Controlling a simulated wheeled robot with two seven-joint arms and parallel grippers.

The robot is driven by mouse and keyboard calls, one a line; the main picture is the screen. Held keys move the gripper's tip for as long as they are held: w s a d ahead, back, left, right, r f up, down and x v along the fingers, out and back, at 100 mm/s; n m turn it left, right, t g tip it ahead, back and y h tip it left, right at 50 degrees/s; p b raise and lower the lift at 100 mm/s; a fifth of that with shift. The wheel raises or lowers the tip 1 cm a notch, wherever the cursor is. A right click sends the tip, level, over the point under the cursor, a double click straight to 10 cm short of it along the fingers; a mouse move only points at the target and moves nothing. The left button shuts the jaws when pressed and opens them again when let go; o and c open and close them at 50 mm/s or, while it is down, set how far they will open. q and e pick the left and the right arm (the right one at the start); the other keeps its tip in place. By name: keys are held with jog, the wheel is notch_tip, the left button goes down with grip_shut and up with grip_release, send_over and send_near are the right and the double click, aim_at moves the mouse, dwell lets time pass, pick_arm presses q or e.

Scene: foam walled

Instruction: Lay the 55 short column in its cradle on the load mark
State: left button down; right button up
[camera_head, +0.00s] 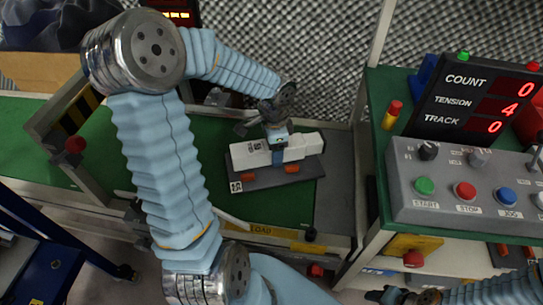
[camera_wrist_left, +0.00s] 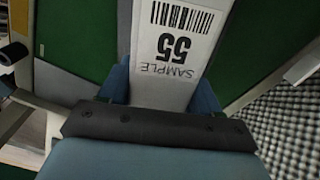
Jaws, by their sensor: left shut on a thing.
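The white column (camera_head: 305,146) is over the green belt, with its long side roughly left to right. In the left wrist view its label reads SAMPLE 55 under a barcode (camera_wrist_left: 180,50). My left gripper (camera_head: 278,148) comes down on its middle and is shut on it; blue fingers flank it in the wrist view (camera_wrist_left: 165,95). The dark grey cradle (camera_head: 262,183) with orange blocks lies below and in front of the column. I cannot tell whether the column touches it. A yellow LOAD strip (camera_head: 262,230) is on the belt's near edge. My right gripper (camera_head: 392,296) is at the bottom right, its fingers unclear.
A control panel (camera_head: 450,190) with START, STOP and JOG buttons stands right, below a display (camera_head: 475,105) reading COUNT 0, TENSION 4, TRACK 0. A frame with a striped bar (camera_head: 78,112) crosses the belt at left. Green belt (camera_head: 215,135) is bare left of the column.

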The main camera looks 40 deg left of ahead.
pick_arm(q)
jog(key=shift+w+a+f, duration=0.1)
jog(key=shift+a+f, duration=0.2)
jog(key=shift+f, duration=0.05)
jog(key=shift+a+f, duration=0.15)
jog(key=shift+f, duration=0.8)
jog(key=shift+a+f, duration=0.15)
jog(key=shift+f, duration=0.8)
jog(key=shift+b, duration=0.3)
jog(key=shift+f, duration=0.2)
jog(key=shift+c, duration=1)
grip_release()
